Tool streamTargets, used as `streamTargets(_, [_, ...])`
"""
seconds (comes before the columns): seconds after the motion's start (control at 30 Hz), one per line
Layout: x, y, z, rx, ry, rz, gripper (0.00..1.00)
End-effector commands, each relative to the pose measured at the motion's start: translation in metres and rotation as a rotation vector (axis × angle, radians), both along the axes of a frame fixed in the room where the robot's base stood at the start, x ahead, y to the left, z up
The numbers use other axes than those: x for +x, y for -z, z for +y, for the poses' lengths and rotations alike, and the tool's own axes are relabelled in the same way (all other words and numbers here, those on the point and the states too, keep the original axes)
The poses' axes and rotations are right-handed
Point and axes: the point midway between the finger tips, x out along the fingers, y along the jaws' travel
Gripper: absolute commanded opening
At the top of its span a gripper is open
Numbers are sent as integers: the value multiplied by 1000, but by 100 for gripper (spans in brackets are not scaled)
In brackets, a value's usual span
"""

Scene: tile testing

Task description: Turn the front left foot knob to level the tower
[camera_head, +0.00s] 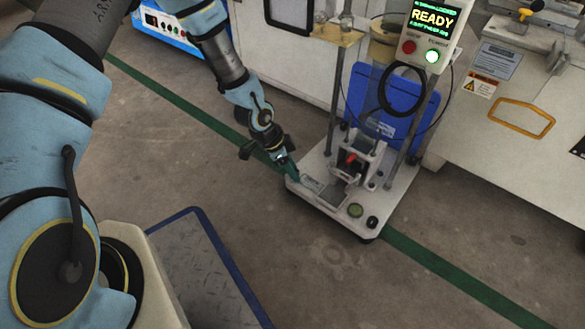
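The tower stands on a white base plate (400,199) on the floor, right of centre. It has metal posts and a lit control box (428,40) reading READY, with a red and a green button. A round green bubble level (355,210) sits on the plate near its front edge, beside a black knob (372,221) at the front right corner. The front left foot knob is hidden or too small to make out there. Whether the fingers are open or touching it cannot be told.
A small clamp with a red part (350,158) stands mid-plate, and a blue panel (385,98) rises behind. White cabinets (500,100) line the back. A green floor stripe (185,100) passes under the tower. The grey floor in front of the plate is clear.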

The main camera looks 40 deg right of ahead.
Motion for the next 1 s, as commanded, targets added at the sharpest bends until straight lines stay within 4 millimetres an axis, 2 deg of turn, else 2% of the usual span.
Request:
streamTargets(0.07, [0,0,0,0,0,0,38])
streamTargets(0.4, [0,0,0,0,0,0,0])
streamTargets(0.73, [-2,-1,0,2,-23,1,0])
streamTargets(1.0, [-4,-2,0,2,-219,1,0])
